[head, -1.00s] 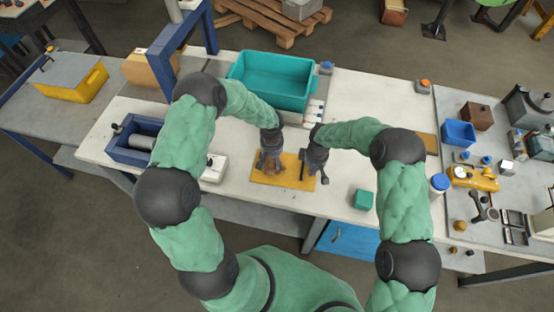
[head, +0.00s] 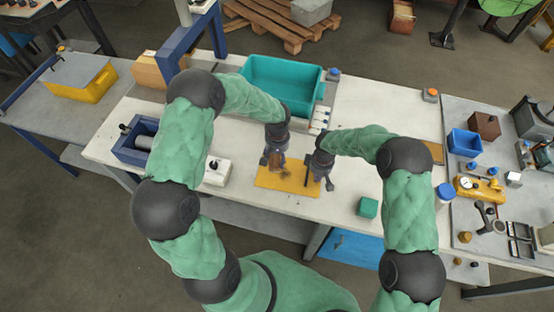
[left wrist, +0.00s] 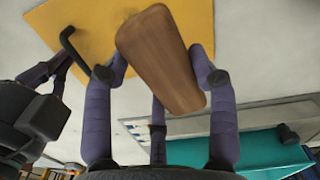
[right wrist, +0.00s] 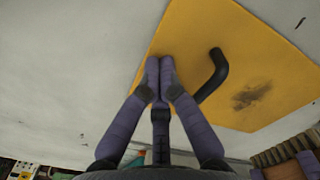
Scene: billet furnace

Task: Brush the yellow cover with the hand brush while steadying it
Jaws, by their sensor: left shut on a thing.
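The yellow cover (head: 300,187) lies flat on the white bench, with a bent black handle (right wrist: 217,72) and a dark smudge (right wrist: 250,95) on it. My left gripper (head: 273,163) is shut on the hand brush (left wrist: 160,60), whose wooden body shows between its fingers in the left wrist view. The brush is over the left part of the cover; its bristles are hidden there. My right gripper (right wrist: 160,62) has its fingertips together, empty, at the cover's edge beside the handle. I cannot tell whether it touches the cover.
A teal bin (head: 283,82) stands behind the cover. A white box (head: 217,171) and a blue holder (head: 138,142) are to the left. A small green block (head: 367,207) lies to the right. The bench behind my right arm is mostly clear.

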